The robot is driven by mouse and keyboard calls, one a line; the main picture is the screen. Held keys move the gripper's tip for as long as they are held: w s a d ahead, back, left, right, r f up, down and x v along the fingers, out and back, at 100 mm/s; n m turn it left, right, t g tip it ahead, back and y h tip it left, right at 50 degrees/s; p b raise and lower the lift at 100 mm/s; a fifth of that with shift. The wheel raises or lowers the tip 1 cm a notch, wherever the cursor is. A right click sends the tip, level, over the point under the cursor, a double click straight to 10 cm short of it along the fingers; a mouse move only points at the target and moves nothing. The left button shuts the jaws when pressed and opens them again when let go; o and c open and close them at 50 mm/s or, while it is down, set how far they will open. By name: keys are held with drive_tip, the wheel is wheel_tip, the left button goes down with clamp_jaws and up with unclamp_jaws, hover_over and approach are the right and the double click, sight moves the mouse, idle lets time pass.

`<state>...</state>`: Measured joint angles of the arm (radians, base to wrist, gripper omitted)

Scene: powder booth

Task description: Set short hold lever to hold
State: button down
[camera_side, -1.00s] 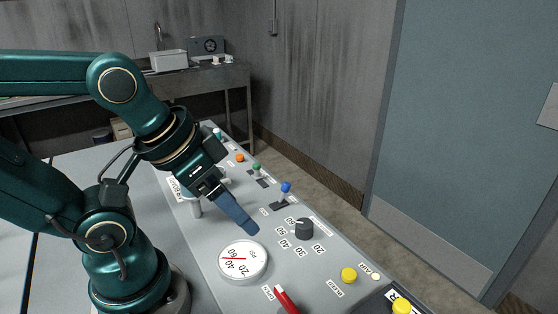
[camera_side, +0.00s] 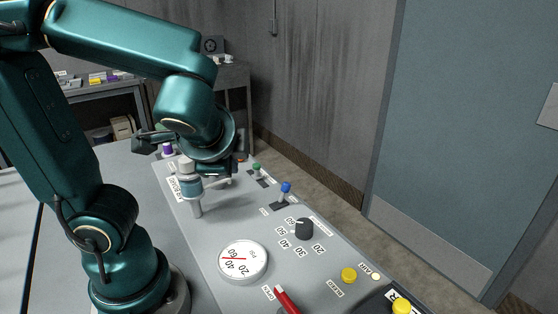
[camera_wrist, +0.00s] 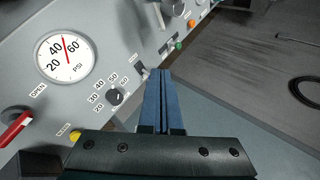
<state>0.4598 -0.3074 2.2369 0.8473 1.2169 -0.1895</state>
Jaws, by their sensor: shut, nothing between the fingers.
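The panel (camera_side: 225,240) carries a row of small levers with coloured knobs. The blue-knobbed lever (camera_side: 286,188) and green-knobbed lever (camera_side: 257,168) stand up from dark slots; the green knob also shows in the wrist view (camera_wrist: 179,45). An orange knob (camera_wrist: 191,24) lies beyond it. I cannot tell from the lettering which lever is the short hold lever. My gripper (camera_wrist: 161,72) is shut and empty, its blue fingers pointing over the panel by the lever row. The fingers cover part of the row in the wrist view. In the side view my wrist hides the fingers.
A pressure gauge (camera_side: 243,261), a black dial (camera_side: 304,229), a red handle (camera_side: 285,299) and a yellow button (camera_side: 349,275) are on the nearer panel. A grey post with a cylinder (camera_side: 189,186) stands close to my wrist. A wall and a blue door (camera_side: 470,130) are beyond.

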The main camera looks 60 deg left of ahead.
drive_tip(key=w+d+r+m+t+y, duration=0.1)
drive_tip(key=w+d+r+m+t, duration=0.2)
drive_tip(key=w+m+t, duration=0.4)
drive_tip(key=g, duration=0.1)
approach(293, 207)
drive_tip(key=shift+y, duration=0.3)
drive_tip(key=r, duration=0.4)
drive_tip(key=shift+d+r, duration=0.2)
drive_tip(key=shift+d, duration=0.05)
drive_tip(key=shift+x, duration=5)
